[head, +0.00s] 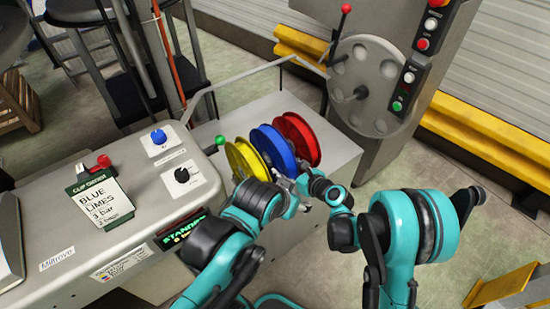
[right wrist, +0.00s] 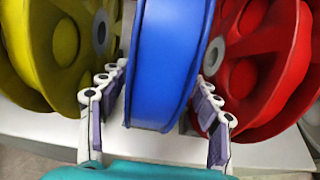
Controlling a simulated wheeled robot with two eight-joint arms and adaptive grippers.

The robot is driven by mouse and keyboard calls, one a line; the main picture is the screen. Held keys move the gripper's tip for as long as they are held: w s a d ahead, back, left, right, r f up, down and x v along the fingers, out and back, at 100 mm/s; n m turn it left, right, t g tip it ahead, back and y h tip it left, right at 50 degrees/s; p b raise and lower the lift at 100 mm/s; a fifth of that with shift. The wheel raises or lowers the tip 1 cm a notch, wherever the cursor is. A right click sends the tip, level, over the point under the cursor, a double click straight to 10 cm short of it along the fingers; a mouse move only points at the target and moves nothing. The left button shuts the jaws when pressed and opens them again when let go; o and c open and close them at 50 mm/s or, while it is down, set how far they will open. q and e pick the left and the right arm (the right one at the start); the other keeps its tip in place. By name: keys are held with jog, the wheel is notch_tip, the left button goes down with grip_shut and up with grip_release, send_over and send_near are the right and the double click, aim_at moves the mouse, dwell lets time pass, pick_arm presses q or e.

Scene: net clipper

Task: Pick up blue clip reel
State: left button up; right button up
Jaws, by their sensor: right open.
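The blue clip reel (head: 271,146) stands upright between a yellow reel (head: 246,160) and a red reel (head: 298,139) on a grey machine top. In the right wrist view the blue reel (right wrist: 168,62) is edge-on in the middle. My right gripper (right wrist: 162,78) is open, with one finger on each side of the blue reel's rim. Gaps show between the fingers and the reel. In the head view the right gripper (head: 292,180) is at the reel's near side, partly hidden. My left arm ends close by, and its fingers cannot be made out.
The yellow reel (right wrist: 62,45) and red reel (right wrist: 262,70) leave narrow gaps beside the blue one. A control panel with knobs (head: 182,175) and a label sign (head: 100,200) is to the left. A grey machine with a disc (head: 365,85) stands behind right.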

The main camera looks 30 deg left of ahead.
aim_at(278, 144)
jog(key=b+x, duration=0.1)
jog(key=x, duration=0.1)
jog(key=b+x, duration=0.1)
jog(key=x, duration=0.2)
jog(key=shift+s+a, duration=0.15)
jog(key=shift+s, duration=0.05)
jog(key=shift+r, duration=0.1)
grip_shut()
notch_tip(278, 144, up, 10)
jog(key=p, duration=0.4)
